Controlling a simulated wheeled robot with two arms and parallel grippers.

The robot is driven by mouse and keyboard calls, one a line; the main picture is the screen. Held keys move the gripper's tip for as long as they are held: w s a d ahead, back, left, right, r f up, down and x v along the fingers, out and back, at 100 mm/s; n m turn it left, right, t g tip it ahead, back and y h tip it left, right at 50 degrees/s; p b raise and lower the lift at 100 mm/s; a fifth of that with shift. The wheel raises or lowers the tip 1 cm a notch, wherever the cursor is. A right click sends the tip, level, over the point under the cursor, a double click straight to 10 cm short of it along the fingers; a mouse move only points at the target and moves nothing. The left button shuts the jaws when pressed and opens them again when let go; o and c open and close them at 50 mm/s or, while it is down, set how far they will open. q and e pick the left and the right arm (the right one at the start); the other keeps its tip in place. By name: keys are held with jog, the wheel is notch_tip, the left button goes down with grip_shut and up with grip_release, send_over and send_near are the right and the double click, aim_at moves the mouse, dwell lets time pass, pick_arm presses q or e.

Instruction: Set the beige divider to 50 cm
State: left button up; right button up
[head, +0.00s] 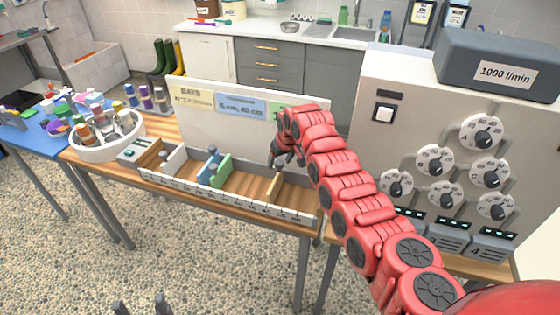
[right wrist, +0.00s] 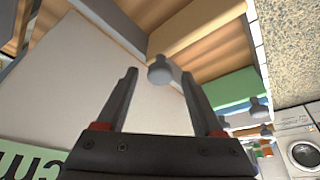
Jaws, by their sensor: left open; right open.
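The beige divider (head: 274,188) stands upright in the right part of a long tray with a scale (head: 225,200) on its front edge. The scale's numbers are too small to read surely. My right gripper (head: 280,160) is just above the beige divider, its arm coming in from the right. In the right wrist view the beige divider (right wrist: 197,28) has a grey knob (right wrist: 160,70), which appears between the open fingertips (right wrist: 160,75); I cannot tell whether they touch it. My left gripper (head: 130,307) shows only its fingertips at the bottom edge, apart and empty.
Green (head: 221,171), blue (head: 208,167) and white (head: 174,160) dividers stand further left in the tray. A board (head: 200,120) with cards rises behind it, its green card partly hidden by my arm. A bottle caddy (head: 107,148) is left; a dial panel (head: 395,150) is right.

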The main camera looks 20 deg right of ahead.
jog(key=shift+r, duration=0.1)
jog(key=b+v, duration=0.3)
jog(key=v, duration=1.4)
jog(key=shift+r, duration=0.2)
